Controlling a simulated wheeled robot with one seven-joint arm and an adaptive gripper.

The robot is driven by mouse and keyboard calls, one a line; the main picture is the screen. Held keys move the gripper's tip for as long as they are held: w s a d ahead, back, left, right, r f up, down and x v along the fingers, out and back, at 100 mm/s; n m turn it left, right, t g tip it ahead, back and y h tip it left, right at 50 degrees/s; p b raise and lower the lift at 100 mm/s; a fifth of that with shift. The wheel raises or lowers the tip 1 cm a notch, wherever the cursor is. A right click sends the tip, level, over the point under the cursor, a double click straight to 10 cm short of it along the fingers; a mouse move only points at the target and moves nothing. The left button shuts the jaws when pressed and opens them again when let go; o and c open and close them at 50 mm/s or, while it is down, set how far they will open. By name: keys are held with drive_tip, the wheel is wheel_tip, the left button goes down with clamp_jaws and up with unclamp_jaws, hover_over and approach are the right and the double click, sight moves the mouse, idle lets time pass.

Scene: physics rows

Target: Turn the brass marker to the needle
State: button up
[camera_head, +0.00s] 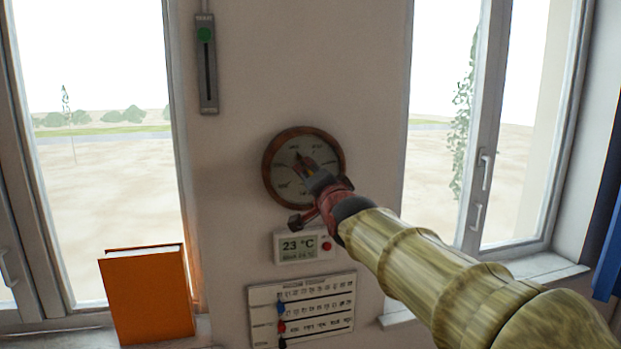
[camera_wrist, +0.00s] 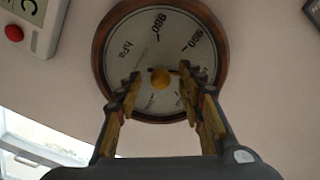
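A round barometer with a brown wooden rim (camera_head: 270,167) hangs on the wall between two windows. Its pale dial (camera_wrist: 165,45) shows hPa markings in the wrist view. A round brass knob (camera_wrist: 160,78) sits at the dial's centre. A short dark line beside the knob may be part of a hand; I cannot tell the needle and marker hands apart. My gripper (camera_head: 306,168) is in front of the dial. In the wrist view its two fingers (camera_wrist: 160,76) are apart, one on each side of the knob, with visible gaps. In the head view my gripper hides the knob and lower right dial.
A thermometer display (camera_head: 297,246) with a red button is just below the barometer. A slider calendar panel (camera_head: 302,312) is lower down. An orange book (camera_head: 148,295) stands lower left.

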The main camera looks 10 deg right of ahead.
drive_tip(key=shift+s, duration=0.1)
drive_tip(key=s, duration=1.1)
drive_tip(key=shift+s, duration=0.4)
drive_tip(key=s+f+n+g, duration=0.3)
drive_tip(key=f, duration=0.7)
drive_tip(key=s+f+n+g, duration=0.4)
drive_tip(key=f, duration=0.5)
drive_tip(key=s+f+n+g, duration=0.2)
drive_tip(key=s+f, duration=0.5)
drive_tip(key=s, duration=0.3)
drive_tip(key=s+f+n+g, duration=0.2)
drive_tip(key=s+f+g, duration=0.1)
drive_tip(key=s+f, duration=0.5)
drive_tip(key=s, duration=0.3)
drive_tip(key=shift+s+f, duration=0.15)
drive_tip(key=shift+f, duration=0.1)
